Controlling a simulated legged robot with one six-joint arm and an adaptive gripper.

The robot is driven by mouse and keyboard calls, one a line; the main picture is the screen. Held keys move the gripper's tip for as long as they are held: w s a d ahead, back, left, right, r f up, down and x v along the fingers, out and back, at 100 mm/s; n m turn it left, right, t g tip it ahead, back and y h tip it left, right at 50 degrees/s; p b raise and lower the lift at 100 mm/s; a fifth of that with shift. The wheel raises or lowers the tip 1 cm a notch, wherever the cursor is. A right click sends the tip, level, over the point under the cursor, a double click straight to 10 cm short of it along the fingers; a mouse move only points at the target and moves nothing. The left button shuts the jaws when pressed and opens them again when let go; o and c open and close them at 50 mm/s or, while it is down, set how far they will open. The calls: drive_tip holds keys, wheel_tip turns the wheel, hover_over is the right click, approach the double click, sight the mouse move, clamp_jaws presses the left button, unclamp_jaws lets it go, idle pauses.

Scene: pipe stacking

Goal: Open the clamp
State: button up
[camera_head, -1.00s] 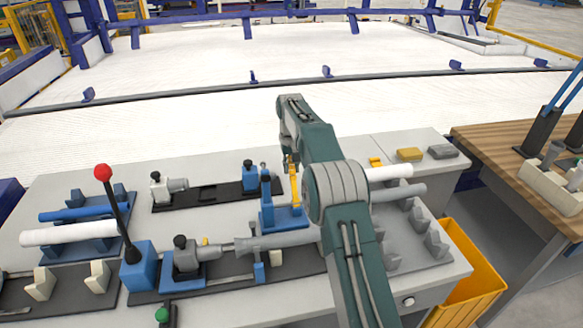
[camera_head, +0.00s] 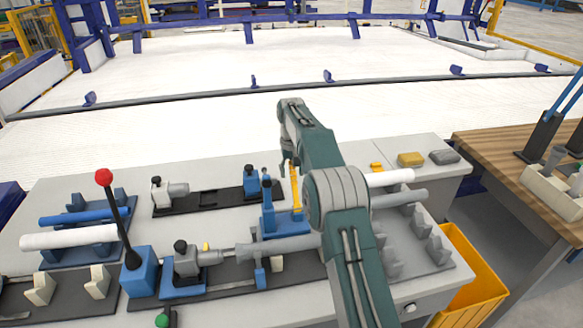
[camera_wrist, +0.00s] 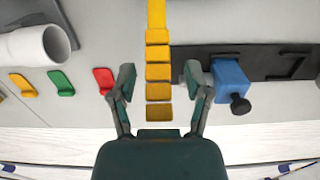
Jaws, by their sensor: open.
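The clamp is a blue fixture (camera_head: 268,215) on the grey workbench, left of my arm, with an upright yellow handle (camera_head: 295,187). In the wrist view the ribbed yellow handle (camera_wrist: 158,55) runs down the middle of the picture. My gripper (camera_wrist: 160,76) is open, with one finger on each side of the handle and a gap to both. In the head view my gripper (camera_head: 287,160) is by the handle's top and partly hidden by my arm. A grey pipe (camera_head: 280,243) lies in front of the blue fixture, its right part behind my arm.
A red-knobbed lever (camera_head: 104,177) stands upright at the left. A blue block with a black knob (camera_wrist: 232,82) is close right of my gripper. Red (camera_wrist: 104,80), green (camera_wrist: 61,82) and yellow (camera_wrist: 22,84) tabs and a white pipe (camera_wrist: 35,46) lie left.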

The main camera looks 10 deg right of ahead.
drive_tip(key=r, duration=0.5)
drive_tip(key=shift+w+r, duration=0.35)
drive_tip(key=shift+r, duration=0.05)
drive_tip(key=shift+a+r, duration=0.1)
drive_tip(key=shift+r, duration=0.5)
drive_tip(key=shift+s+r, duration=0.1)
drive_tip(key=shift+r, duration=0.05)
drive_tip(key=s+r+t, duration=0.2)
drive_tip(key=s+r, duration=0.4)
drive_tip(key=r, duration=0.5)
drive_tip(key=s+r+t, duration=0.1)
drive_tip(key=s+r, duration=0.2)
drive_tip(key=s, duration=0.3)
drive_tip(key=s+r, duration=0.3)
drive_tip(key=s, duration=0.4)
drive_tip(key=s+f+t, duration=0.1)
drive_tip(key=s+f, duration=0.2)
drive_tip(key=s, duration=0.5)
drive_tip(key=s+f+t, duration=0.1)
drive_tip(key=s+f, duration=0.3)
drive_tip(key=s, duration=0.5)
drive_tip(key=s+a+f+t, duration=0.1)
drive_tip(key=s+f, duration=0.2)
drive_tip(key=s, duration=0.6)
drive_tip(key=shift+f, duration=0.25)
